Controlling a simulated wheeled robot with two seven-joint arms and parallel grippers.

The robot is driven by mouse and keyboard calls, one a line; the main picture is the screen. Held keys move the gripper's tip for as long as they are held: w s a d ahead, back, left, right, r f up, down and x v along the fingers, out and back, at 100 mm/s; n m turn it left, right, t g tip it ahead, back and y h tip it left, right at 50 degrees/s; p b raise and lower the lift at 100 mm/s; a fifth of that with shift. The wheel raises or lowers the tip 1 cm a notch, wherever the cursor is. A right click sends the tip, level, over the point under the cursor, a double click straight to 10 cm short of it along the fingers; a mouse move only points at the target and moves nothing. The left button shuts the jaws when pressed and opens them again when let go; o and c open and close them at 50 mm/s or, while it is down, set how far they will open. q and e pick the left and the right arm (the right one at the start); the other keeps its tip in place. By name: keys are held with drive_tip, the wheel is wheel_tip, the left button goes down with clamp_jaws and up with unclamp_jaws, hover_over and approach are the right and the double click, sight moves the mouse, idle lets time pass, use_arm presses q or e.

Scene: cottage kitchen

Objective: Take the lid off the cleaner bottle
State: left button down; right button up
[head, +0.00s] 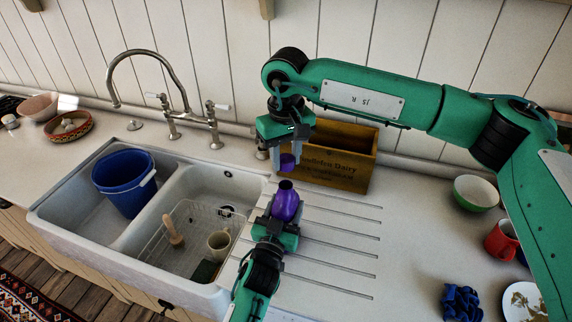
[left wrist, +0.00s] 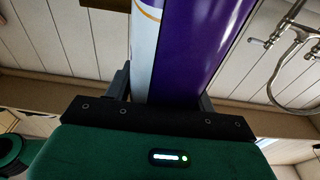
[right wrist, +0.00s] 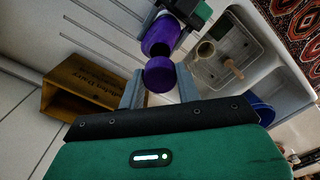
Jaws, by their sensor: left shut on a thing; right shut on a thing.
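The purple cleaner bottle (head: 286,203) stands over the grooved drainboard right of the sink. My left gripper (head: 282,222) is shut around its body; the bottle also fills the left wrist view (left wrist: 195,50). The purple lid (head: 287,161) is held between the fingers of my right gripper (head: 287,158), above the bottle and apart from its neck. In the right wrist view the lid (right wrist: 160,76) sits between the fingertips, with a gap to the bottle's dark open mouth (right wrist: 159,47). Whether the bottle's base touches the drainboard is hidden.
A wooden crate (head: 328,172) stands close behind the bottle. The sink (head: 135,243) on the left holds a blue bucket (head: 123,184) and a wire basket with a cup (head: 219,244). A green bowl (head: 476,192), red mug (head: 503,241) and blue cloth (head: 462,302) lie at right.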

use_arm(q)
drive_tip(key=shift+c, duration=2.1)
unclamp_jaws()
